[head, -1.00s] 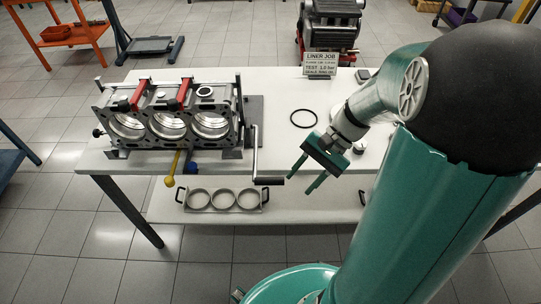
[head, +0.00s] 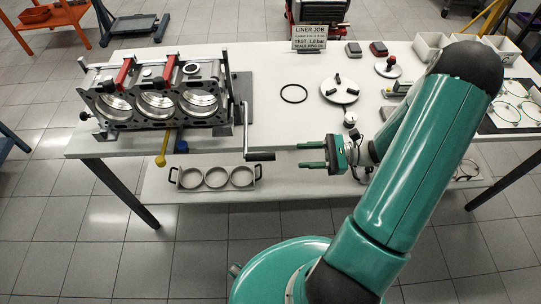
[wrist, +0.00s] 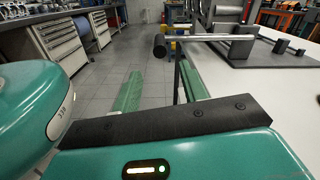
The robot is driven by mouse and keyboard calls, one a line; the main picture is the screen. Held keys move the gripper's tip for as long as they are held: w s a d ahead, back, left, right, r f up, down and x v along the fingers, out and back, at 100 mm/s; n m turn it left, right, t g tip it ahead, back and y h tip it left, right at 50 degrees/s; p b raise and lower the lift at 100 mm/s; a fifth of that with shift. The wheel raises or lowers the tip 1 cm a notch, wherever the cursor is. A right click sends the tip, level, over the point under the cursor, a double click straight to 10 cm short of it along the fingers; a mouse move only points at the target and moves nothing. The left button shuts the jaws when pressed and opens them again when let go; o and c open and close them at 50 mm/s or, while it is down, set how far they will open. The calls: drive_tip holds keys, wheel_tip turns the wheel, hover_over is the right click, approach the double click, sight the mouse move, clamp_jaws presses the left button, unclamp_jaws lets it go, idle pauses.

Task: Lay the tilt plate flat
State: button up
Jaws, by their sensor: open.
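The engine block (head: 158,104) is held tilted on the grey tilt plate (head: 239,90) at the table's left, with its open bores facing the front. The crank handle (head: 262,156) hangs at the plate's right front, its black grip pointing right. My gripper (head: 300,155) is open and empty, level with the grip and a short way to its right. Its fingers point left at the grip and do not touch it. In the wrist view, the black grip (wrist: 160,46) shows nearly end-on beyond the gap between my fingers (wrist: 160,70).
A yellow-knobbed lever (head: 162,159) sticks out below the block. A lower shelf carries a tray of rings (head: 216,178). A black ring (head: 293,93), a round plate (head: 340,89) and a sign (head: 309,37) stand to the right.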

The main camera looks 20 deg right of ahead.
sight(271, 157)
drive_tip(key=x, duration=1)
drive_tip(key=shift+a, duration=0.25)
clamp_jaws()
